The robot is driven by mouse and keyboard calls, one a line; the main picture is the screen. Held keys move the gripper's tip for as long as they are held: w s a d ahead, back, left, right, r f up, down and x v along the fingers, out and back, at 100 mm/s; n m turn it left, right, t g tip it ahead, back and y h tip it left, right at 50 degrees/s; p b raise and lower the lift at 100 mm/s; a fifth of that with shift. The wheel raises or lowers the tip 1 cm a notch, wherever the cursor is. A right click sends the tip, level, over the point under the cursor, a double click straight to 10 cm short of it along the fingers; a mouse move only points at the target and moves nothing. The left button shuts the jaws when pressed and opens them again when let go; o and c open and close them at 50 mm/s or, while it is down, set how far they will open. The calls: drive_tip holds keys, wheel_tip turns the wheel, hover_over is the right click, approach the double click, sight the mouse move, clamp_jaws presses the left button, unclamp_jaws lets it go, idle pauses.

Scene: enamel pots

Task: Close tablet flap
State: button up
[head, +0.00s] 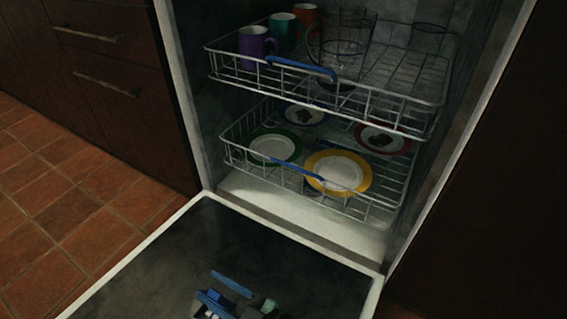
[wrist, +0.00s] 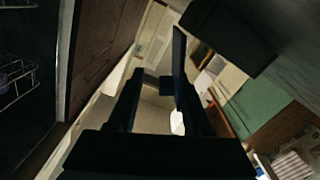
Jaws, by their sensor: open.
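The tablet dispenser sits on the inner face of the lowered dishwasher door (head: 165,255), at the bottom edge of the head view and partly cut off. A blue flap (head: 231,284) stands out from it at an angle, apparently open. Other small blue and dark parts and a greenish piece (head: 268,305) lie beside it; their details are too dark to tell. My gripper (wrist: 160,76) shows in the wrist view as two dark fingers, spread apart with nothing between them. It is not visible in the head view. The wrist view does not show the flap.
The upper rack (head: 392,107) holds several mugs and the lower rack (head: 230,146) several plates; both stick out somewhat. Closed drawers (head: 105,60) stand left, above a tiled floor (head: 60,210). The wrist view shows a dark rack edge (wrist: 18,85) at left and kitchen surfaces beyond.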

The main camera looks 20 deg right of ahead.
drive_tip(key=shift+m, duration=0.3)
drive_tip(key=p+v, duration=0.3)
drive_tip(key=v, duration=0.2)
drive_tip(key=p+v, duration=0.2)
drive_tip(key=v, duration=0.1)
drive_tip(key=shift+w+d+r+p, duration=0.1)
drive_tip(key=shift+w+r+p, duration=0.05)
drive_tip(key=shift+r+p, duration=0.2)
wheel_tip(320, 180, up, 8)
drive_tip(key=p, duration=0.6)
drive_tip(key=w+d+r+m+t+h+p, duration=0.3)
drive_tip(key=w+d+r+m+t+h, duration=0.2)
drive_tip(key=w+d+r+h, duration=0.6)
wheel_tip(320, 180, up, 3)
drive_tip(key=w+d, duration=0.1)
drive_tip(key=w, duration=0.1)
drive_tip(key=shift+w+d+m+h, duration=0.3)
drive_tip(key=shift+w+h, duration=0.1)
drive_tip(key=shift+r, duration=0.1)
